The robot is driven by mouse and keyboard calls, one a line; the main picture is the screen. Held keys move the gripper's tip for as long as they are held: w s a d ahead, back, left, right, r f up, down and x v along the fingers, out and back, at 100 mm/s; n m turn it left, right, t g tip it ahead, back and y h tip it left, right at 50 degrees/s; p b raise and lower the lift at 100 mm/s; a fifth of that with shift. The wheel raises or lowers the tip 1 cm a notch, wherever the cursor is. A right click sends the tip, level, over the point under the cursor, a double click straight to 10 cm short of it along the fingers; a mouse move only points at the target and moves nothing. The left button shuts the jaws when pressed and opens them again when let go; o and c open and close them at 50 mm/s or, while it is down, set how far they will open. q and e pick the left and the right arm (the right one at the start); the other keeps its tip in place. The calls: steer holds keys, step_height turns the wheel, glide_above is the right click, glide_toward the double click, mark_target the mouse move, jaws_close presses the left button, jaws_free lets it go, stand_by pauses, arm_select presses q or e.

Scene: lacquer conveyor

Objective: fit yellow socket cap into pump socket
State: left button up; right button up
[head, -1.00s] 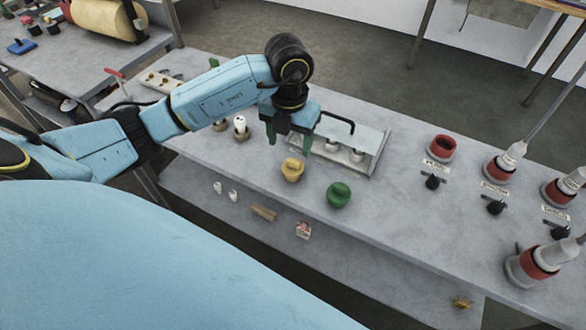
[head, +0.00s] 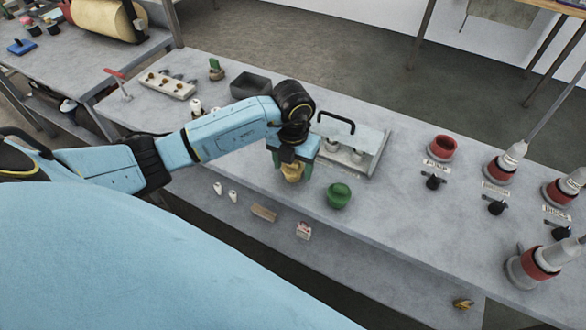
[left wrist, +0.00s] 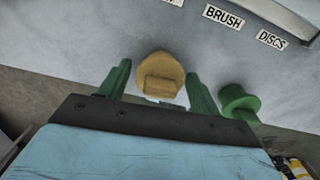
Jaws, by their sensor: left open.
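The yellow socket cap (head: 292,174) stands on the grey bench near its front edge. My left gripper (head: 292,167) is directly over it, pointing down. In the left wrist view the cap (left wrist: 160,75) is between the two green fingers of the open gripper (left wrist: 158,70), with a visible gap on each side. A green cap (head: 339,195) stands just to the right, also in the left wrist view (left wrist: 238,102). A red-rimmed socket (head: 441,148) at the right of the bench is open and empty. Its label is too small to read. My right gripper is out of view.
A clear-fronted rack with a black handle (head: 337,122) stands close behind the gripper. Sockets with grey plugs (head: 503,162) and black knobs (head: 496,208) line the bench's right side. The bench between green cap and sockets is clear. A lower shelf (head: 360,275) holds small items.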

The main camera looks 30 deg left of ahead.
arm_select(q)
steer(key=c, duration=0.8)
steer(key=shift+r, duration=0.15)
